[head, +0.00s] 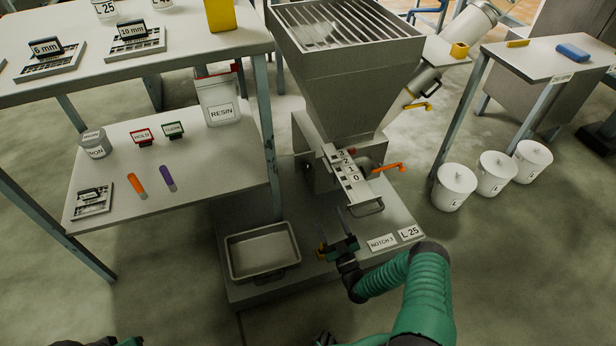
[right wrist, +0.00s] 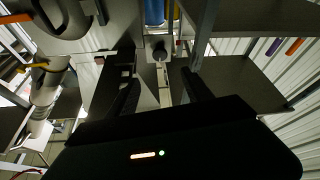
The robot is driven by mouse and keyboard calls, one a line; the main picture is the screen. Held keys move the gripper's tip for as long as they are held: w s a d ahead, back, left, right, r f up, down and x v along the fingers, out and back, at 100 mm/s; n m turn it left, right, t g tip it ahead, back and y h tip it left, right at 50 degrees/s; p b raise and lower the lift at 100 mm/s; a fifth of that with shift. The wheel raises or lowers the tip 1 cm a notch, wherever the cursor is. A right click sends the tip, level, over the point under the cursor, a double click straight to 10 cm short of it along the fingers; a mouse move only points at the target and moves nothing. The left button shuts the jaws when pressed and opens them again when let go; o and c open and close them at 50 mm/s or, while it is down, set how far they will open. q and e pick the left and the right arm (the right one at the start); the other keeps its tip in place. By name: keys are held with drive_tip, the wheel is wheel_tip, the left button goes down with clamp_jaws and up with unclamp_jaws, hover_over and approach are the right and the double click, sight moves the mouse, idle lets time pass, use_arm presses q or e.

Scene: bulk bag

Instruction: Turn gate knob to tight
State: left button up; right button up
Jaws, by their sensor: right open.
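The slide gate (head: 345,178), a pale plate numbered 3, 2, 1, 0 with a loop handle (head: 368,208), slopes down from the hopper (head: 340,85). An orange lever (head: 388,167) sticks out to the right beside it. A small round knob (right wrist: 160,53) shows in the right wrist view beyond my fingers; I cannot tell for sure that it is the gate knob. My right gripper (head: 346,210) is open and empty, in front of and left of the loop handle, apart from it. My left gripper does not show; only dark and green parts reach the bottom edge.
A metal tray (head: 262,252) lies left of my right gripper on the low platform. Cards reading NOTCH 3 (head: 382,243) and L 25 (head: 410,233) lie right of it. A shelf table (head: 225,165) stands left; several lidded white buckets (head: 454,188) stand right.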

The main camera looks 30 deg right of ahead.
drive_tip(key=b+x, duration=0.6)
drive_tip(key=x, duration=1)
drive_tip(key=shift+w+b, duration=0.2)
drive_tip(key=shift+b, duration=0.2)
drive_tip(key=shift+f, duration=0.1)
clamp_jaws()
